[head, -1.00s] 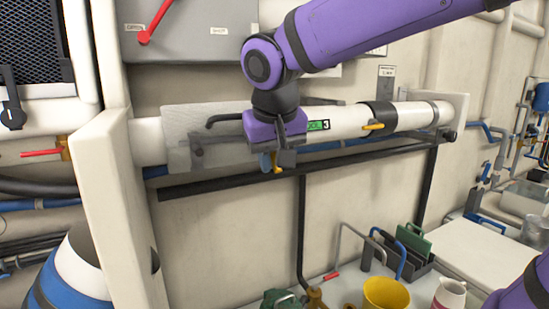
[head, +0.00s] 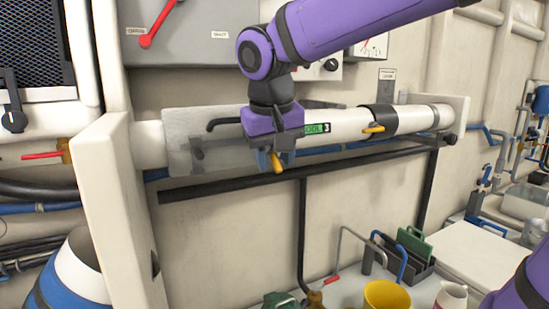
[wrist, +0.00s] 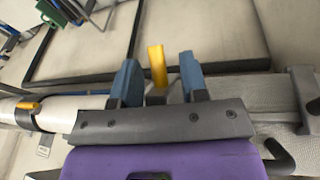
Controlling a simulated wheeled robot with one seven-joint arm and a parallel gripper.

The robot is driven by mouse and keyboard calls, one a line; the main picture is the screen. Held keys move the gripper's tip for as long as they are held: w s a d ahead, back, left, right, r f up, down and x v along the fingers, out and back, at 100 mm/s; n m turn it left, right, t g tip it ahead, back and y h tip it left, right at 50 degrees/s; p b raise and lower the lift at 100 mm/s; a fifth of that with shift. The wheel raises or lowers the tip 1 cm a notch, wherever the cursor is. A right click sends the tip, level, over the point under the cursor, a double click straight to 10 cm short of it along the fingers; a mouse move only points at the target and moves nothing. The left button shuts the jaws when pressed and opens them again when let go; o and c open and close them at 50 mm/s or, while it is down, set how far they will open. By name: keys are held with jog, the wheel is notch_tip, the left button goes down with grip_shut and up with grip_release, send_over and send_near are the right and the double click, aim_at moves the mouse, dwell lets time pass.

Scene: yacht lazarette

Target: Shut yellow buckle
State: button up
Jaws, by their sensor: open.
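A yellow buckle lever (head: 276,163) hangs down below the white pipe (head: 350,123), beside my gripper. In the wrist view this yellow lever (wrist: 157,66) stands between my two blue fingertips, with a visible gap on each side. My gripper (wrist: 160,82) is open; in the head view its purple body hides part of the pipe and the lever's base. A second yellow lever (head: 374,129) lies roughly along the pipe on a black band (head: 383,118) to the right. It also shows at the left of the wrist view (wrist: 28,105).
A pale grey sleeve (head: 190,140) covers the pipe's left part. A dark rail (head: 230,180) runs below the pipe. A white post (head: 115,200) stands at left. A yellow cup (head: 386,296) and a dark caddy (head: 405,260) stand on the counter below.

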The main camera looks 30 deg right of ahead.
jog(key=v, duration=1)
jog(key=shift+r, duration=0.15)
